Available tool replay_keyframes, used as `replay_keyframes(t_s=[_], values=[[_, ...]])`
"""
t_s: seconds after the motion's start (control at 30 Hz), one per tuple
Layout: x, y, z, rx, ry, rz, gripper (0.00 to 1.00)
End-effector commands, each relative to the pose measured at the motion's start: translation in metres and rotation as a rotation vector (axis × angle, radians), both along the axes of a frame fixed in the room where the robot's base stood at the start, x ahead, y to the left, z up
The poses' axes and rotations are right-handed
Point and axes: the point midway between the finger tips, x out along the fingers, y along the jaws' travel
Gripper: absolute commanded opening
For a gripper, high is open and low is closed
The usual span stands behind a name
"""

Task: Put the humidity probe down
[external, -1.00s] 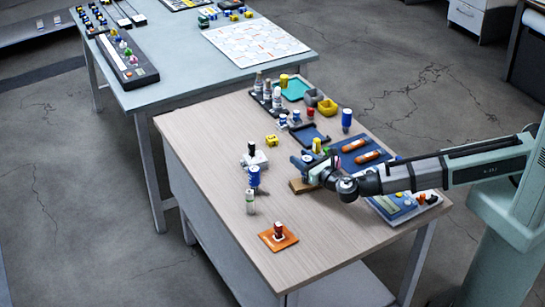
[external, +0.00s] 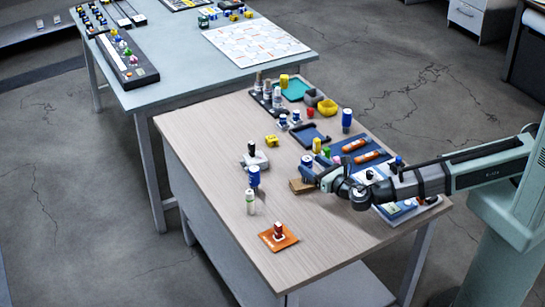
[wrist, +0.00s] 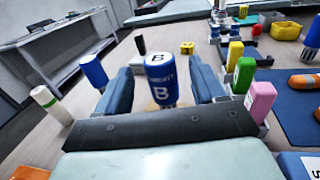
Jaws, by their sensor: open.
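The humidity probe (wrist: 161,80) is a blue cylinder with a white top marked B. It stands upright between the spread fingers of my gripper (wrist: 164,88) in the wrist view, with a gap on each side. In the external view the probe (external: 307,161) shows by the tan wooden block (external: 302,186), just beyond my gripper (external: 312,176). My gripper is open and holds nothing. The probe's foot is partly hidden, so I cannot tell exactly how it sits on the block.
A blue cylinder (external: 254,176) and a white one (external: 250,202) stand left.

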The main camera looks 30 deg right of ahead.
Motion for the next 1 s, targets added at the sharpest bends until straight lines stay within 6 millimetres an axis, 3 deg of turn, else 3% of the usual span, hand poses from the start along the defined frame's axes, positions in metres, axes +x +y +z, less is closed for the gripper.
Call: replay_keyframes(t_s=[0.2,0.4,0.83,1.0], values=[[-0.040,-0.009,0.000,0.000,0.001,0.003,0.69],[-0.059,-0.012,0.000,0.000,0.001,0.001,0.69],[-0.065,-0.013,0.000,0.000,0.000,-0.001,0.69],[-0.058,-0.017,0.006,0.026,0.011,-0.022,0.69]])
